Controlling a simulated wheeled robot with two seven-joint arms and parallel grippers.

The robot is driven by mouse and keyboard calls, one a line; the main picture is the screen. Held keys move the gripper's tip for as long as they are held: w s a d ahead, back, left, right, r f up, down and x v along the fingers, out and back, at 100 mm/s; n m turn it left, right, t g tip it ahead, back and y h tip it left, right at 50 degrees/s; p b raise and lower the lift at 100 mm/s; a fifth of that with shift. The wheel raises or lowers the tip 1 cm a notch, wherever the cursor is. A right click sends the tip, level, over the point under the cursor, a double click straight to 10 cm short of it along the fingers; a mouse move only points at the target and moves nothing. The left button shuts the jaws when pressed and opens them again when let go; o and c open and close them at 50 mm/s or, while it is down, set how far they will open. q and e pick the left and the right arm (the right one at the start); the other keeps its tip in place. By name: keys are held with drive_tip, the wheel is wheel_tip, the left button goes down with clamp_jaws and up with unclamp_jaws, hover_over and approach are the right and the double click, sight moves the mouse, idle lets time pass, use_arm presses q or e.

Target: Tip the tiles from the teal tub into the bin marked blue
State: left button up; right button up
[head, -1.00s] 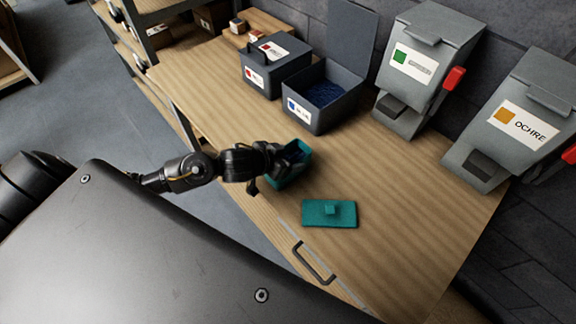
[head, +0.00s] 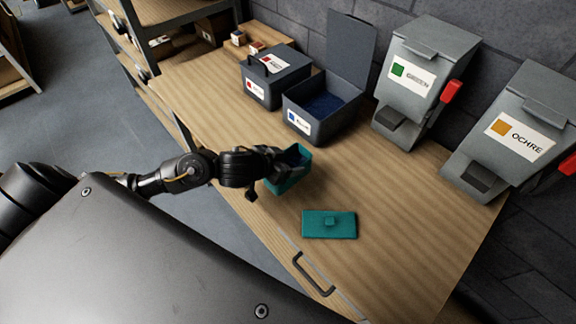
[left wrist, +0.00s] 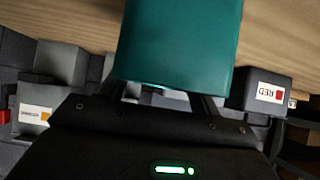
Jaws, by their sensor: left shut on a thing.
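The teal tub (head: 287,178) is held by my left gripper (head: 276,163) in the head view, over the table in front of the bins. Blue tiles show in its top; my gripper hides part of it. The tub's teal wall (left wrist: 178,45) fills the upper middle of the left wrist view, between the gripper's fingers. The bin marked blue (head: 304,123) stands open behind the tub, its lid raised at the back and blue contents inside. The teal lid (head: 329,224) lies flat on the table, apart from the tub. My right gripper is not in view.
A closed bin with a red mark (head: 262,89) stands left of the blue bin. Grey dispensers marked green (head: 420,80) and ochre (head: 515,135) stand to the right. The table (head: 400,215) is clear right of the teal lid. Shelving stands at the back left.

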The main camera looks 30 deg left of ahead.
use_arm(q)
drive_tip(key=a+p+v, duration=0.1)
drive_tip(key=p+v, duration=0.2)
drive_tip(key=v, duration=0.5)
drive_tip(key=w+a+p+v, duration=0.1)
drive_tip(key=a+p+v, duration=0.1)
drive_tip(key=v, duration=0.6)
drive_tip(key=shift+s+a+r+p, duration=0.15)
drive_tip(key=shift+a+p, duration=0.2)
drive_tip(key=shift+p, duration=0.15)
